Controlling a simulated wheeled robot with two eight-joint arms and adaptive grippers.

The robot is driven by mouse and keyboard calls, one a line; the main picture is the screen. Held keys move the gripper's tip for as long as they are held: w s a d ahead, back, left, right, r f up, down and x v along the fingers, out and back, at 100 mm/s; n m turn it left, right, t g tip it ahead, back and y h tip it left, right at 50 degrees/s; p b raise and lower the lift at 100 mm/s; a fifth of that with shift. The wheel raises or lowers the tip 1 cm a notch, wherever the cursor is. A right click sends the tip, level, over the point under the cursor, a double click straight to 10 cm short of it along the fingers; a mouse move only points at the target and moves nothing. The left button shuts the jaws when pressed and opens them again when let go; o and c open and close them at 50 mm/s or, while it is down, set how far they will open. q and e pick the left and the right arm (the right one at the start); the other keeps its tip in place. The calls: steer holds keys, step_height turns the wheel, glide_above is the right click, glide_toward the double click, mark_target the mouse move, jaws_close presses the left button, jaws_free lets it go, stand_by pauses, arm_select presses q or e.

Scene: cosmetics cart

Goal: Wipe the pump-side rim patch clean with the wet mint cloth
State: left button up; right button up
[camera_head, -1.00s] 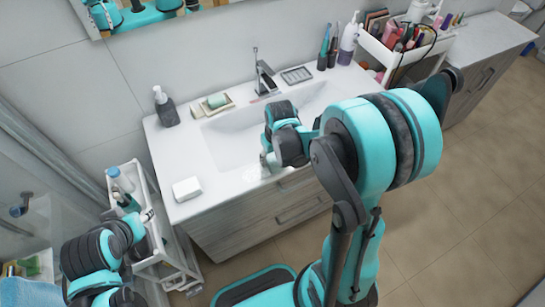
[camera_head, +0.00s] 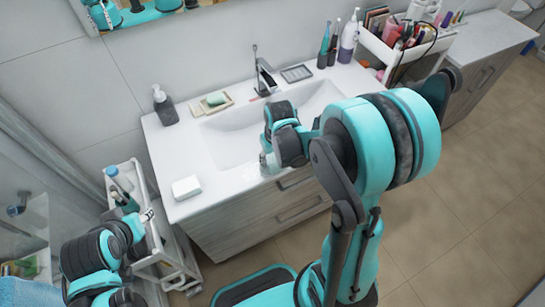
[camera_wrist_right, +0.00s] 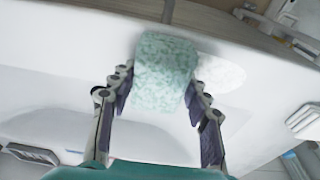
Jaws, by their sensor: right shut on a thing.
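My right gripper (camera_wrist_right: 160,95) is shut on the mint cloth (camera_wrist_right: 163,72), a mottled pale green block shape between its fingers. The cloth is against or just over the white basin rim; I cannot tell which. A whitish mottled patch (camera_wrist_right: 222,76) lies on the rim directly right of the cloth in the right wrist view. In the head view my right gripper (camera_head: 266,163) is at the basin's front rim, and the cloth is hard to make out there. The dark pump bottle (camera_head: 165,108) stands at the back left of the counter. My left gripper (camera_head: 146,216) is low at the left, its jaws unclear.
A white block (camera_head: 186,187) lies on the counter's front left. A soap dish (camera_head: 213,103), the faucet (camera_head: 264,75) and a dark tray (camera_head: 297,73) line the back. A white trolley (camera_head: 150,235) stands left; a loaded cosmetics cart (camera_head: 380,52) stands right.

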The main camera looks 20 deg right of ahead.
steer(key=shift+f, duration=0.3)
